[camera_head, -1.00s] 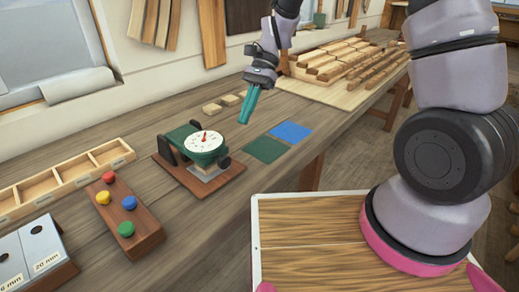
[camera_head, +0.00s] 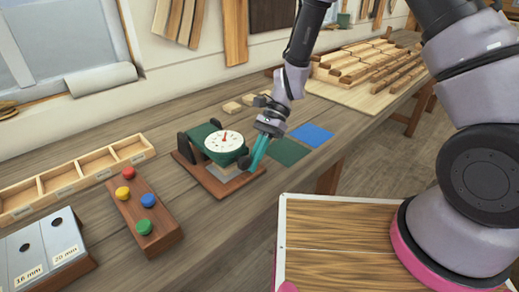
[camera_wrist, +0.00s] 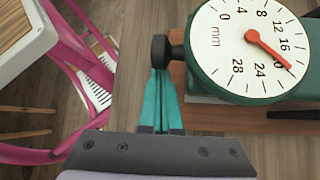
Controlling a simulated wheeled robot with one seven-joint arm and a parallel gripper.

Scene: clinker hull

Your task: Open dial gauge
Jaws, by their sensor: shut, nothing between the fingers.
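The dial gauge (camera_head: 212,137) is a dark green body with a white round face and a red needle, set on a brown wooden base (camera_head: 214,184). In the wrist view its face (camera_wrist: 249,48) reads in mm, and the red needle points between 16 and 20. A black knob (camera_wrist: 161,52) sticks out from the gauge's side. My gripper (camera_head: 252,166) has teal fingers and is at the gauge's right side. In the wrist view the gripper (camera_wrist: 161,78) is shut and empty, its fingertips right at the knob. I cannot tell whether they touch it.
A wooden block with coloured knobs (camera_head: 144,212) and a sectioned wooden tray (camera_head: 65,180) lie left of the gauge. Green (camera_head: 287,152) and blue (camera_head: 312,135) squares lie to the right. Grey blocks marked in mm (camera_head: 42,248) stand at front left. Wood strips (camera_head: 358,62) lie farther back.

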